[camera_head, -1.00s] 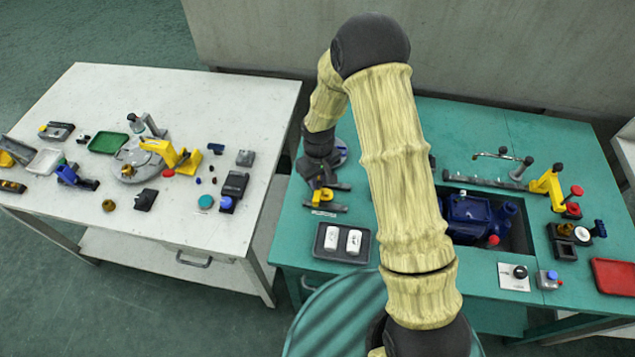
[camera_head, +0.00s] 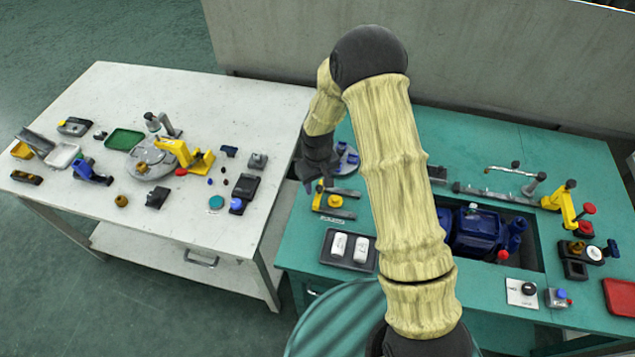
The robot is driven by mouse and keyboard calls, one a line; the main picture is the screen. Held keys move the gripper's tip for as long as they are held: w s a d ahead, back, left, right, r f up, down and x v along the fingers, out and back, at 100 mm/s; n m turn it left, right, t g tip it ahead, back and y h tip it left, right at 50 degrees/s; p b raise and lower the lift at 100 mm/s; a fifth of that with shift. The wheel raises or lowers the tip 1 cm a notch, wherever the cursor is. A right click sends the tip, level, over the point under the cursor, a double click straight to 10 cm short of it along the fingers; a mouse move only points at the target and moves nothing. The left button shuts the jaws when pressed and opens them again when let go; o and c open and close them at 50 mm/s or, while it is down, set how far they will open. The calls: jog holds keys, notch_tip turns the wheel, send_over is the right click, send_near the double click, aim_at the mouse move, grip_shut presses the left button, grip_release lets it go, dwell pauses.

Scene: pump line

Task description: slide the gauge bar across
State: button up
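A thin silver bar (camera_head: 512,170) with dark knobs, which may be the gauge bar, lies at the back right of the teal bench. It is beside a grey rail (camera_head: 487,193) with an upright post. My gripper (camera_head: 317,187) is far to the left of it, across my arm. It points down just behind and left of a small fixture with a yellow block (camera_head: 334,202) and grey strips. Its dark fingers are small in this view, so I cannot tell whether they are open or whether they touch anything. My arm hides the middle of the bench.
A blue pump (camera_head: 478,232) sits in a recess in the teal bench. A dark tray (camera_head: 328,254) holds two white pieces. A yellow clamp (camera_head: 563,205) and a red tray (camera_head: 619,297) are at right. A white table (camera_head: 110,95) with several parts stands left, across a gap.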

aim_at(318, 186)
jog(key=shift+r, duration=0.1)
notch_tip(318, 186, up, 17)
jog(key=b, duration=0.1)
jog(key=shift+b, duration=0.4)
jog(key=shift+r, duration=0.1)
dwell(0.3)
jog(key=s+d+r+m+t, duration=0.1)
jog(key=s+d+m, duration=0.4)
jog(key=s+d, duration=0.8)
jog(key=s+t, duration=0.1)
jog(key=s, duration=0.3)
jog(key=shift+s+m+t, duration=0.15)
jog(key=shift+m+t, duration=0.15)
jog(key=shift+m, duration=0.1)
